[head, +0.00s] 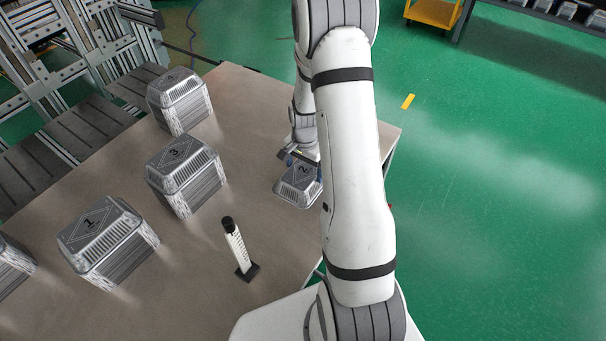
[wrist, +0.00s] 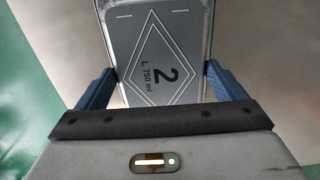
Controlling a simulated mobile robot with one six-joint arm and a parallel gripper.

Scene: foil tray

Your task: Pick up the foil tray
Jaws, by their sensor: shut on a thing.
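The foil tray (head: 297,190) is silver with a diamond mark and a "2" on its upturned base. It sits near the right side of the brown table in the head view, partly hidden by my arm. In the wrist view the foil tray (wrist: 160,50) lies between the two blue fingers, its flat face showing "2" and "L 750 ml". My gripper (wrist: 160,85) is shut on it, one finger at each side. In the head view my gripper (head: 303,160) is over the tray's far end and partly hidden. I cannot tell whether the tray touches the table.
Stacks of similar trays marked "1" (head: 105,240) and "3" (head: 187,175), and another stack (head: 180,100), stand on the left of the table (head: 250,115). A small upright post with a black cap (head: 236,250) stands nearer. The table's right edge is close to the tray.

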